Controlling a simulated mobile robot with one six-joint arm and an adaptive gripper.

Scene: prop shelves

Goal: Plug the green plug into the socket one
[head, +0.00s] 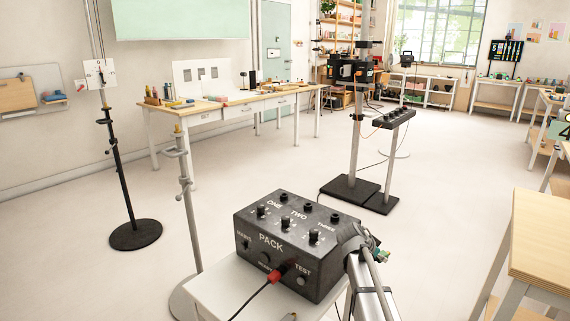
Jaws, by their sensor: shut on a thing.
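The black pack box (255,248) stands on a white stand, with ONE, TWO and THREE lettered on its top. Socket one (283,195) is the dark round fitting at the far left of the top row, near the word ONE. My gripper (368,244) is at the right side of the box, close to its right edge. It is shut on a small green thing, which looks like the green plug (380,254); only a bit shows past the fingers. The plug's tip is hidden. I cannot tell if the gripper touches the box.
A red plug (275,274) with a black cable sits at the box's front. The white stand top (225,284) is small. A thin grey pole (190,205) rises to the left. A black-based stand (352,186) is behind. Wooden tables are at the back and right. Open floor lies between.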

